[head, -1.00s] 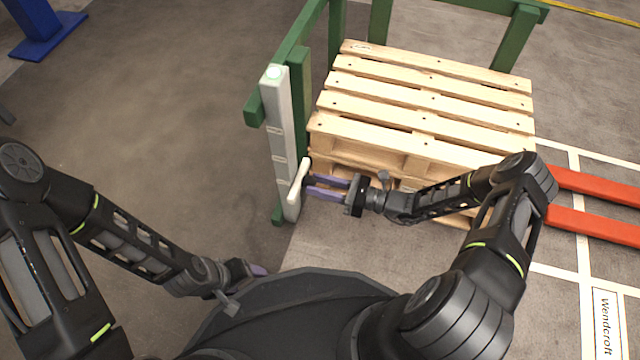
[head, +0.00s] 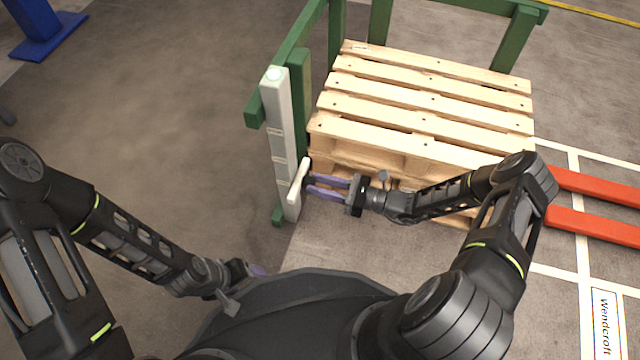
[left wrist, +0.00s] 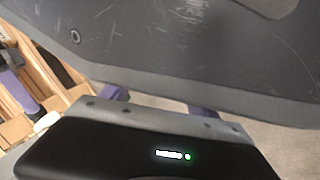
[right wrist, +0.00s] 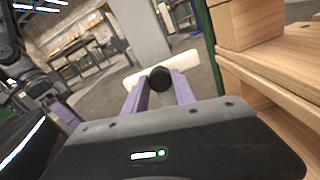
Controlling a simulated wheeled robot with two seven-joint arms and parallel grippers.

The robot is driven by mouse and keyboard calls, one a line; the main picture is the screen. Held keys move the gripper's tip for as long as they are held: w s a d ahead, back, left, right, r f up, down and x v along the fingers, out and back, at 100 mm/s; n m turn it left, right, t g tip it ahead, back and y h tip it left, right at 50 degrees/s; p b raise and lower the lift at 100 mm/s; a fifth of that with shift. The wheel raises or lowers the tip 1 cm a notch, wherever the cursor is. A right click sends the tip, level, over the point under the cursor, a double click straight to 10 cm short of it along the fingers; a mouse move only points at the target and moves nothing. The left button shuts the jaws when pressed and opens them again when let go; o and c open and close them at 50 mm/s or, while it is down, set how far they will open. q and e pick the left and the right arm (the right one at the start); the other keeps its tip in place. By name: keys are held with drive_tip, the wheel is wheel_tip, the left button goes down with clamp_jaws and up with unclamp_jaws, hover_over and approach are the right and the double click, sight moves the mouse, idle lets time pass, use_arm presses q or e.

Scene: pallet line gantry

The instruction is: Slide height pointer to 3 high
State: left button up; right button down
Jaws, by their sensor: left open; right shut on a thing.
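The height pointer (head: 299,181) is a white, slanted bar low on a pale grey upright post (head: 279,130) with several marked sections. In the right wrist view the pointer (right wrist: 125,80) has a round black knob (right wrist: 160,79) on its near side. My right gripper (head: 312,184) is shut on this knob, with its purple fingers (right wrist: 160,90) on either side. The height marks are too small to read. My left gripper (head: 262,270) is open and empty, low beside my body and away from the post; its fingers are partly hidden in the left wrist view.
Stacked wooden pallets (head: 425,100) stand right behind the post, inside a green frame (head: 300,40). Red forks (head: 600,190) lie at the right. A blue stand (head: 45,40) is at the far left. The floor left of the post is clear.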

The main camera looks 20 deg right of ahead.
wheel_tip(320, 180, up, 10)
drive_tip(key=p, duration=0.7)
drive_tip(key=c, duration=1)
unclamp_jaws()
drive_tip(key=shift+d+p, duration=0.1)
drive_tip(key=shift+p, duration=0.2)
drive_tip(key=p+v, duration=0.1)
drive_tip(key=v, duration=0.6)
drive_tip(key=shift+s+d, duration=0.25)
drive_tip(key=shift+d, duration=0.05)
